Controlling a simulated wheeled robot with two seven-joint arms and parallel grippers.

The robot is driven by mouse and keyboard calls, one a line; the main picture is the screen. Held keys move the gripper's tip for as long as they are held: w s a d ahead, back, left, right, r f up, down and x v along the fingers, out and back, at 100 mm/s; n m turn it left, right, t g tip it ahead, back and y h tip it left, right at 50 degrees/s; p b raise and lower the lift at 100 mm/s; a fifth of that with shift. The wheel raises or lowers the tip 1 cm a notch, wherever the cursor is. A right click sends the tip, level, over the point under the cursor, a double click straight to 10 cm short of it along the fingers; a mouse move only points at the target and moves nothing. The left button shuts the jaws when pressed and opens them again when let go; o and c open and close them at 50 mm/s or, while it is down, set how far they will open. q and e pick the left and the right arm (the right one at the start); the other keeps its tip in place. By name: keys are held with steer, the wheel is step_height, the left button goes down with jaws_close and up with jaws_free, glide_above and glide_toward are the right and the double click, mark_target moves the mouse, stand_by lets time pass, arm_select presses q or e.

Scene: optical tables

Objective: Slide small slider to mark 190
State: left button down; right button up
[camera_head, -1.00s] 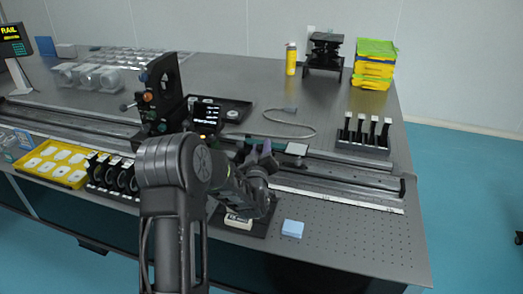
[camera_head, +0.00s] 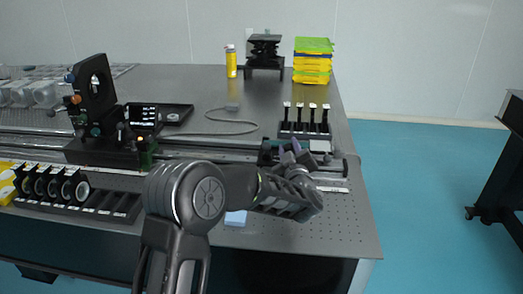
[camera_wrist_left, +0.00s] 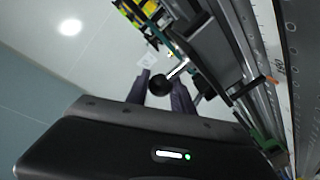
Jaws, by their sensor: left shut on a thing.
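The small slider (camera_head: 320,146) is a dark block with a pale grey top, sitting on the rail (camera_head: 210,155) near its right end. In the left wrist view, the fingers (camera_wrist_left: 160,93) are shut around the slider's black ball knob (camera_wrist_left: 160,84), which sticks out on a silver stem. There the slider body (camera_wrist_left: 210,55) shows, with an orange pointer (camera_wrist_left: 271,80) beside a scale strip (camera_wrist_left: 304,60). A printed number lies by the pointer, too small to read surely. My right gripper is not in view.
A holder with several black posts (camera_head: 305,120) stands just behind the slider.

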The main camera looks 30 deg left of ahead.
arm_select(q)
steer(key=d, duration=0.1)
steer(key=w+d, duration=0.1)
steer(key=shift+d, duration=0.4)
steer(key=c, duration=1.1)
jaws_free()
steer(key=v, duration=0.7)
steer(key=shift+s+d+b, duration=0.2)
steer(key=shift+s+b, duration=0.1)
steer(key=shift+b, duration=0.05)
